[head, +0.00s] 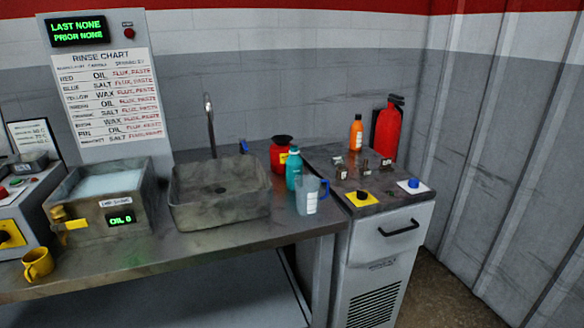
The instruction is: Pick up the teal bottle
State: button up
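The teal bottle (294,170) stands upright on the metal counter in the head view, right of the sink. A clear measuring jug (306,197) with a blue handle stands just in front of it and hides its lower right part. A red container (279,154) stands close behind it to the left. My gripper is not in view.
The grey sink (220,205) with its tall tap (209,125) is left of the bottle. A yellow mug (38,264) sits at the counter's left front.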

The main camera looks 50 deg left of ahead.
aim_at(294, 164)
jog(key=u, duration=0.5)
jog(key=i, duration=1.05)
jog(key=u, duration=0.9)
jog(key=i, duration=0.45)
jog(key=u, duration=0.2)
